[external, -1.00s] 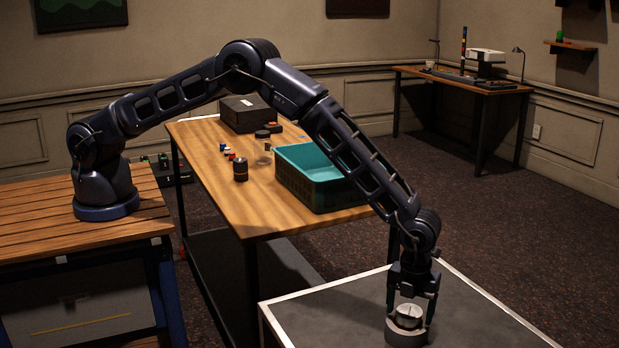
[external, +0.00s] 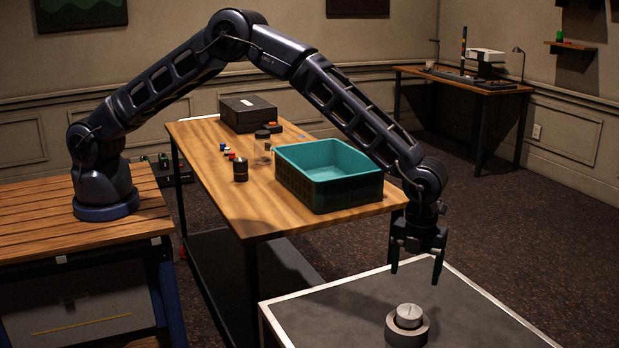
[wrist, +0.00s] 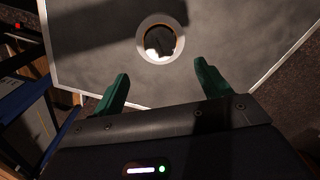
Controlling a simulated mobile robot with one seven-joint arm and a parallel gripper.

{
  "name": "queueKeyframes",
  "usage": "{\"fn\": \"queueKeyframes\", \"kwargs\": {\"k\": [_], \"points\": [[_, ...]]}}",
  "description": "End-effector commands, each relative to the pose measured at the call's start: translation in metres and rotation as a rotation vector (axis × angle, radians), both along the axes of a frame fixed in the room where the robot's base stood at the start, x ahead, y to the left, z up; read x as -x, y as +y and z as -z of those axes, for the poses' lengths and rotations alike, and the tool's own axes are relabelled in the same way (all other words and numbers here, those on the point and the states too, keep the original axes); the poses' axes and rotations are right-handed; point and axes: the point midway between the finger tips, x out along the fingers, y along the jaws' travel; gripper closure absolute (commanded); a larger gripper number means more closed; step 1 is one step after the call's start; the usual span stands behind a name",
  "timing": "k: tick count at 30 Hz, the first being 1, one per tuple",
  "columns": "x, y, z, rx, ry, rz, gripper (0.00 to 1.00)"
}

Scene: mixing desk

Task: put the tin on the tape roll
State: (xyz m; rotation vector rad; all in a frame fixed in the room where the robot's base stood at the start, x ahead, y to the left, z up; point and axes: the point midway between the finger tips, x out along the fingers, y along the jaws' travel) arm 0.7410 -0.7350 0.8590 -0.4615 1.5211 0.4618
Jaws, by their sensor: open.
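The silvery round tin (external: 409,312) is upright at the middle of the grey tape roll (external: 394,334), standing above its top in the external view. The roll lies flat on the grey-topped table. In the wrist view the roll (wrist: 144,32) is a pale ring around the tin's shiny, partly dark lid (wrist: 160,41), with a brown edge between them. I cannot tell whether the tin rests on the rim or down in the hole. My gripper (external: 415,277) is open and empty above them, apart from both. Its green fingers (wrist: 161,72) show in the wrist view, spread apart.
The grey table (external: 325,314) is otherwise clear, with a pale edge. Behind it, a wooden table holds a teal-lined crate (external: 330,178), a dark canister (external: 240,170), a clear jar (external: 263,148) and a black box (external: 247,113). The crate is close to my forearm.

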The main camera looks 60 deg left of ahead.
Motion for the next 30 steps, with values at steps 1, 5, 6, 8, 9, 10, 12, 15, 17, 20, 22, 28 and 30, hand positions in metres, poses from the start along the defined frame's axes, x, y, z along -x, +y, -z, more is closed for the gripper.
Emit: {"fn": "queueKeyframes", "kwargs": {"k": [1, 5, 6, 8, 9, 10, 12, 15, 17, 20, 22, 28, 30], "points": [[0.0, 0.0, -0.004, 0.0, 0.0, 0.0, 0.24], [0.0, 0.0, -0.01, -0.001, -0.001, 0.0, 0.24], [0.0, 0.0, -0.011, -0.001, -0.001, 0.0, 0.24], [-0.001, 0.001, -0.013, 0.0, -0.001, -0.002, 0.24], [-0.002, 0.003, -0.015, 0.001, -0.003, -0.008, 0.24], [-0.003, 0.005, -0.019, 0.002, -0.004, -0.016, 0.24], [-0.008, 0.015, -0.032, 0.006, -0.01, -0.048, 0.24], [-0.016, 0.038, -0.064, 0.014, -0.023, -0.124, 0.24], [-0.021, 0.057, -0.086, 0.019, -0.031, -0.183, 0.24], [-0.028, 0.091, -0.123, 0.028, -0.046, -0.288, 0.24], [-0.031, 0.115, -0.148, 0.036, -0.056, -0.362, 0.24], [-0.03, 0.187, -0.214, 0.059, -0.083, -0.576, 0.24], [-0.026, 0.213, -0.234, 0.069, -0.092, -0.65, 0.24]]}}
